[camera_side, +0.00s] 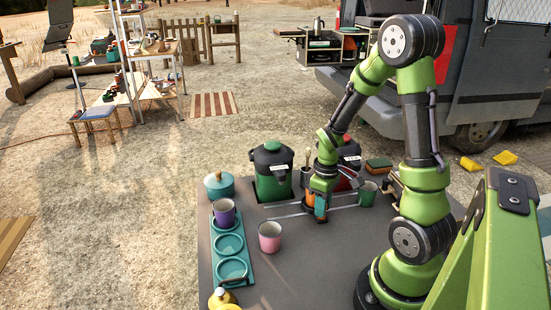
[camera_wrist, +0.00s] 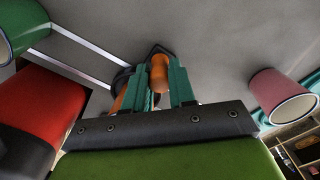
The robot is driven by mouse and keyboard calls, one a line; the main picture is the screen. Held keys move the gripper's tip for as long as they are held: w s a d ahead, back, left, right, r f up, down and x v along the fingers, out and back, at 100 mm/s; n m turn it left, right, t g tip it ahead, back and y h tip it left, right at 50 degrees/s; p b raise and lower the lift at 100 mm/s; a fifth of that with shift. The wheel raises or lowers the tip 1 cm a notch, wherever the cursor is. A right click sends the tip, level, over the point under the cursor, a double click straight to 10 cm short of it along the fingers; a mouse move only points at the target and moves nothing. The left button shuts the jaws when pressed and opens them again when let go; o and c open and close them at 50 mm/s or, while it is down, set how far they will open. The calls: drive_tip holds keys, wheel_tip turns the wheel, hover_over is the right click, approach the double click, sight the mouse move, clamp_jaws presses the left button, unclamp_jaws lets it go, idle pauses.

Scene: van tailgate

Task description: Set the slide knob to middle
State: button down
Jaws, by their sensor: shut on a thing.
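The slide knob is an upright orange handle (camera_wrist: 159,73) on a dark carriage, at two pale parallel rails (camera_wrist: 75,42). My gripper (camera_wrist: 163,88) has its teal fingers on either side of the knob and is shut on it. In the side view my gripper (camera_side: 319,208) is low over the table at the rails (camera_side: 345,207), with a bit of orange showing beside the fingers. The rails run toward the green cup (camera_side: 367,194) on the right. My fingers and wrist hide part of the carriage and rails, so the knob's exact place along them is hard to tell.
A pink cup (camera_side: 270,237) stands left of the rails, near a teal tray (camera_side: 216,268) with a purple cup (camera_side: 224,212). A green canister (camera_side: 272,172) and a red canister (camera_side: 350,158) stand behind. The table's front middle is clear.

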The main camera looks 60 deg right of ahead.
drive_tip(key=shift+s+d, duration=0.35)
drive_tip(key=shift+d, duration=0.05)
drive_tip(key=c, duration=1.2)
unclamp_jaws()
wheel_tip(320, 180, up, 17)
